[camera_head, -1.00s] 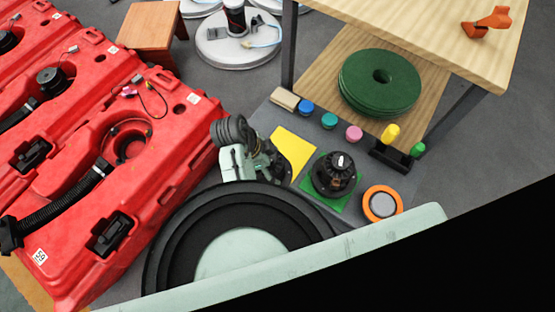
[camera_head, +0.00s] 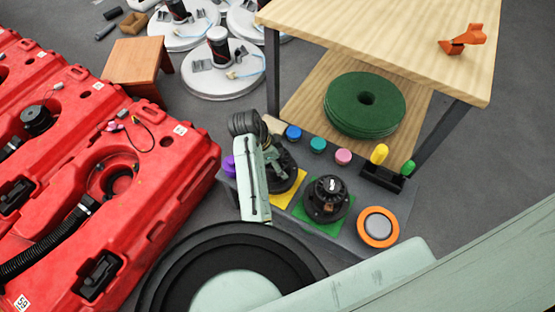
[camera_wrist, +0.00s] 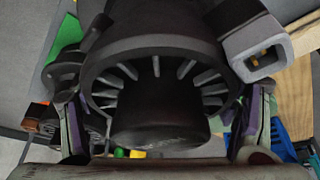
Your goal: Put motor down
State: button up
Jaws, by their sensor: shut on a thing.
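A black motor (camera_head: 284,176) is at the yellow square (camera_head: 291,192) on the grey mat and covers much of it. I cannot tell whether it touches the square. My gripper (camera_head: 272,160) is shut on this motor, partly hidden behind my pale green arm. In the wrist view the ribbed motor (camera_wrist: 158,75) fills the middle, between the two fingers of my gripper (camera_wrist: 160,125). A second black motor (camera_head: 326,197) stands upright on the green square (camera_head: 304,213), to the right.
An orange ring with a grey disc (camera_head: 378,226) lies right of the green square. Several coloured caps, including a pink one (camera_head: 343,157), line the mat's back edge. A wooden table (camera_head: 375,40) with green pads (camera_head: 366,104) stands behind. Red tanks (camera_head: 110,200) stand left.

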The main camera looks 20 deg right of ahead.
jog(key=shift+f, duration=0.75)
jog(key=o, duration=0.9)
jog(key=shift+f, duration=0.25)
jog(key=shift+c, duration=0.2)
jog(key=o, duration=0.5)
jog(key=shift+c, duration=0.2)
jog(key=shift+r, duration=0.1)
jog(key=p+v, duration=0.4)
jog(key=v, duration=0.6)
jog(key=shift+r, duration=0.35)
jog(key=shift+p+v, duration=0.75)
jog(key=shift+p, duration=0.2)
jog(key=shift+a, duration=0.15)
